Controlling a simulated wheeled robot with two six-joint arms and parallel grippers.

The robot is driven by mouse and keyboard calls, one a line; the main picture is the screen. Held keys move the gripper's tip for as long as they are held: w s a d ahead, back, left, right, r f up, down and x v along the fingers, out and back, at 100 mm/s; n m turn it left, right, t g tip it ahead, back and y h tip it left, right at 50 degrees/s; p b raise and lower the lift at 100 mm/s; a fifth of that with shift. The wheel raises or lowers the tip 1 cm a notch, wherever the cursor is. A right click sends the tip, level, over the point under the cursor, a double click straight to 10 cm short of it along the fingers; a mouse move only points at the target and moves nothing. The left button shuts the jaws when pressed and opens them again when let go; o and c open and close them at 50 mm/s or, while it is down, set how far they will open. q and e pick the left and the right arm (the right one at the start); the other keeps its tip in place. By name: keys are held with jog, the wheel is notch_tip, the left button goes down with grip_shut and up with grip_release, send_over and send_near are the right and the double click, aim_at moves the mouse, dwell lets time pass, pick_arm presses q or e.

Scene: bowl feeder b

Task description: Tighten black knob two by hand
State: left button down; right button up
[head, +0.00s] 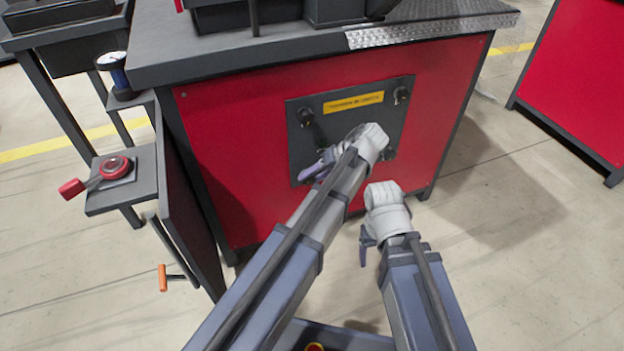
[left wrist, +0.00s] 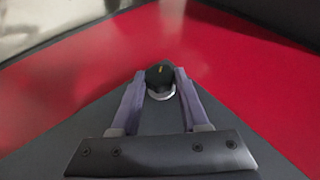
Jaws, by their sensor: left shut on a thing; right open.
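A dark panel (head: 350,128) on the red cabinet front carries black knobs near its corners. One knob shows at upper left (head: 306,117), one at upper right (head: 402,95) and one at lower right (head: 389,153). My left gripper (head: 316,168) is at the panel's lower left corner and hides what is there in the head view. In the left wrist view, its two fingers are shut on a black knob (left wrist: 159,76) with a small yellow mark and a silver collar at its base. My right gripper (head: 367,244) is open and empty, apart from the panel in front of the cabinet.
A yellow label (head: 354,103) is at the panel's top. The dark worktop (head: 270,52) overhangs the cabinet. At left, a small shelf (head: 135,188) holds a red-handled device (head: 112,167), and an orange-ended lever (head: 163,278) sticks out below. The floor right of my arms is clear.

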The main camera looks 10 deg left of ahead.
jog(key=shift+f, duration=0.1)
dwell(0.3)
pick_arm(q)
jog(key=shift+c, duration=2)
grip_release()
